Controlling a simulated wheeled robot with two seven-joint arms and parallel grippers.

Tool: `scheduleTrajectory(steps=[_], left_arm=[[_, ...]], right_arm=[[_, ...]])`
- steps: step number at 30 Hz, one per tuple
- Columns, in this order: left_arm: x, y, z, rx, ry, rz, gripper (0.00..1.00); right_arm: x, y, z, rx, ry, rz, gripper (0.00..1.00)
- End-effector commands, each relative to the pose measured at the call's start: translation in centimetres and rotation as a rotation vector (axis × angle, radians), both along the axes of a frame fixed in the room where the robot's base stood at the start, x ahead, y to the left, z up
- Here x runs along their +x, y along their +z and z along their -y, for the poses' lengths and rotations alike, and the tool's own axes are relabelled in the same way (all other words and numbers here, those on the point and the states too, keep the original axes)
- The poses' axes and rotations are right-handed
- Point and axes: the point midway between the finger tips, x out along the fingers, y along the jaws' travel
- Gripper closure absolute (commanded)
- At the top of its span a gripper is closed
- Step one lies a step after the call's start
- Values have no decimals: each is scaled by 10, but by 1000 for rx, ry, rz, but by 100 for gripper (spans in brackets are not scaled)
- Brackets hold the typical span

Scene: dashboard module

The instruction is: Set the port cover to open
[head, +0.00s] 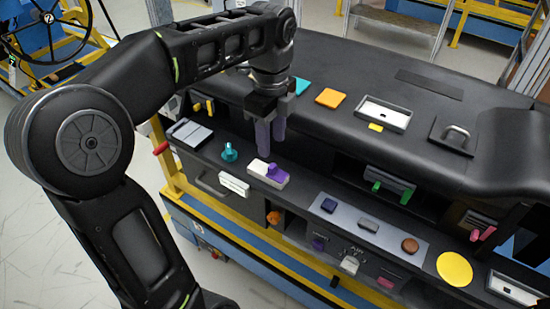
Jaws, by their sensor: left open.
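My left gripper (271,148) points down over the dashboard, its two grey-purple fingers a little apart with nothing seen between them. Its tips are just above and behind a white block with a purple knob (272,170); whether they touch it I cannot tell. I cannot tell for certain which part is the port cover. A small white flap-like part (350,265) and a pink one (386,282) sit low on the front face. A grey hinged-looking plate (190,132) lies at the left end of the ledge. My right gripper is not in view.
On the ledge are a teal knob (229,152), a grey panel with buttons (366,226) and a yellow disc (454,269). Green levers (391,187) and a pink lever (482,235) stick out. A red-tipped lever (161,148) juts out left.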

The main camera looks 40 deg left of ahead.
Motion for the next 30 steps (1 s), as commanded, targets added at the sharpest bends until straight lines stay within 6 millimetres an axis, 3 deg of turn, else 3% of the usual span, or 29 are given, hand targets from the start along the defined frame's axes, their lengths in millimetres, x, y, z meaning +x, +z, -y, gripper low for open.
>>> scheduleTrajectory(steps=[8,11,21,30], left_arm=[[0,-15,0,0,0,-2,58],[0,-29,0,0,0,-1,58],[0,-72,0,0,0,-3,58],[0,-79,0,0,0,-1,58]], right_arm=[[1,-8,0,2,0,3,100],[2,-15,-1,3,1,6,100],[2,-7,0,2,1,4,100],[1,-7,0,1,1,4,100]])
